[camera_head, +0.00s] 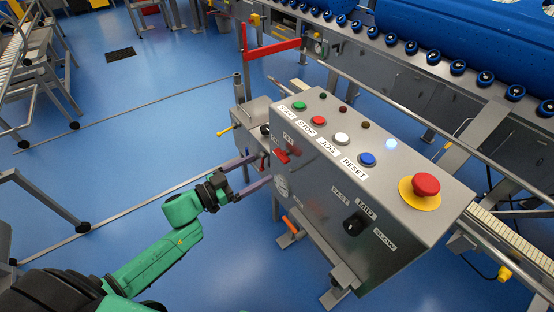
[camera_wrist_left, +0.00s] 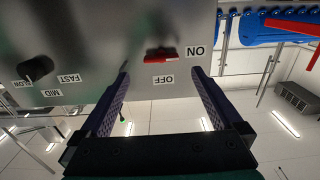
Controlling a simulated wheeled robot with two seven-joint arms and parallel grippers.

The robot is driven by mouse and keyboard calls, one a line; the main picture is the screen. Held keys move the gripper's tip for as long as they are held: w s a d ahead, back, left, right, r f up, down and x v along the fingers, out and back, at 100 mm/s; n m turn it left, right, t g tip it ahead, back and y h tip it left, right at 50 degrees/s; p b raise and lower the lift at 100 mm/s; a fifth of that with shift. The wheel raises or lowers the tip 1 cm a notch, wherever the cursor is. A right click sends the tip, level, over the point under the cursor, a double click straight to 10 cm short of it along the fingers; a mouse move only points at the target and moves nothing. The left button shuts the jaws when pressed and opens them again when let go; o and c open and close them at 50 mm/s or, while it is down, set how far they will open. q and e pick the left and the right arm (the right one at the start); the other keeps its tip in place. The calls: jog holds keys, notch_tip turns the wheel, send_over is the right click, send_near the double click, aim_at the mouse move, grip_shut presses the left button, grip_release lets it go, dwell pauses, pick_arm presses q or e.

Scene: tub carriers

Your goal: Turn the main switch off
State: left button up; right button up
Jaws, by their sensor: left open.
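The main switch (camera_head: 282,155) is a red handle on the front face of the grey control box. In the left wrist view the red handle (camera_wrist_left: 161,55) lies roughly level, its right end towards the ON label (camera_wrist_left: 195,51). The OFF label (camera_wrist_left: 163,79) sits beside the handle, on the side nearer the gripper in that picture. My left gripper (camera_head: 264,169) is open and empty in front of the panel. Its two purple fingers (camera_wrist_left: 160,76) stand apart on either side of the OFF label and seem short of the handle. My right gripper is out of view.
The box top carries green, red, white and blue buttons and a red emergency button (camera_head: 425,185) on yellow. A black speed knob (camera_head: 354,224) sits on the front face, right of the switch. A roller conveyor (camera_head: 430,58) runs behind. Blue floor (camera_head: 120,180) is open at left.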

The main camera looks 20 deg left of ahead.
aim_at(283, 155)
pick_arm(q)
jog(key=x, duration=0.8)
jog(key=shift+a+f, duration=0.1)
jog(key=shift+a, duration=0.05)
jog(key=shift+c, duration=0.9)
jog(key=c, duration=1.1)
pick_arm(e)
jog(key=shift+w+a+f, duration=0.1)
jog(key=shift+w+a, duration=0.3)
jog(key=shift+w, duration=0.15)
